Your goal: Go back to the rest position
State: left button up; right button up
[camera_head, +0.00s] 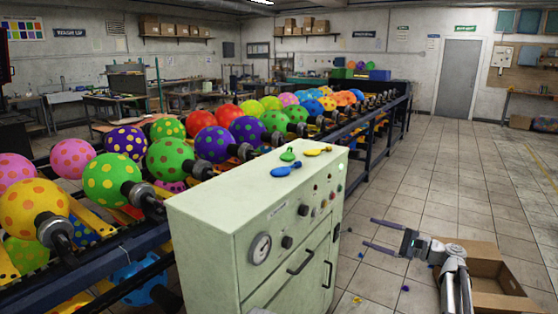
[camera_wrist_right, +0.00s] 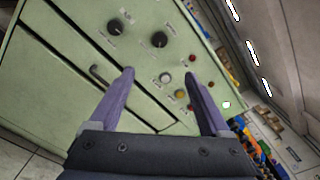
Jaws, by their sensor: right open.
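My right gripper (camera_head: 378,234) is open and empty, held in the air to the right of the green control cabinet (camera_head: 205,245), with its fingers pointing toward the cabinet. In the right wrist view, the two purple fingers of this gripper (camera_wrist_right: 160,82) are spread apart, with the cabinet's panel of knobs and coloured buttons beyond them. No object is between the fingers. My left gripper is not in the head view.
Blue (camera_head: 286,171), green (camera_head: 288,155) and yellow (camera_head: 318,151) deflated balloons lie on the cabinet top. A rack of dotted balloons (camera_head: 121,142) runs behind it. An open cardboard box (camera_head: 482,270) stands on the floor near my right arm. Tiled floor is clear toward the door (camera_head: 457,80).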

jog(key=s+a+f+n+g+h, duration=0.1)
jog(key=s+a+f+n+g, duration=0.15)
jog(key=a, duration=0.35)
jog(key=s+a+f+n+g+h, duration=0.1)
jog(key=s+a+f+n+g, duration=0.1)
jog(key=a+f, duration=0.3)
jog(key=s+a+f+n+g+h, duration=0.35)
jog(key=s+a+f, duration=0.3)
jog(key=s, duration=0.25)
jog(key=s+a+f+n+g+h, duration=0.2)
jog(key=s+a+f+n+h, duration=0.25)
jog(key=s+a, duration=0.35)
jog(key=s+d+f+n+h, duration=0.25)
jog(key=s+n+h, duration=0.4)
jog(key=s, duration=0.45)
notch_tip(320, 180, up, 15)
jog(key=p, duration=1.5)
jog(key=shift+w+a+f+n, duration=0.2)
jog(key=shift+w+a+n, duration=0.1)
jog(key=shift+w+n, duration=0.15)
jog(key=shift+f, duration=0.1)
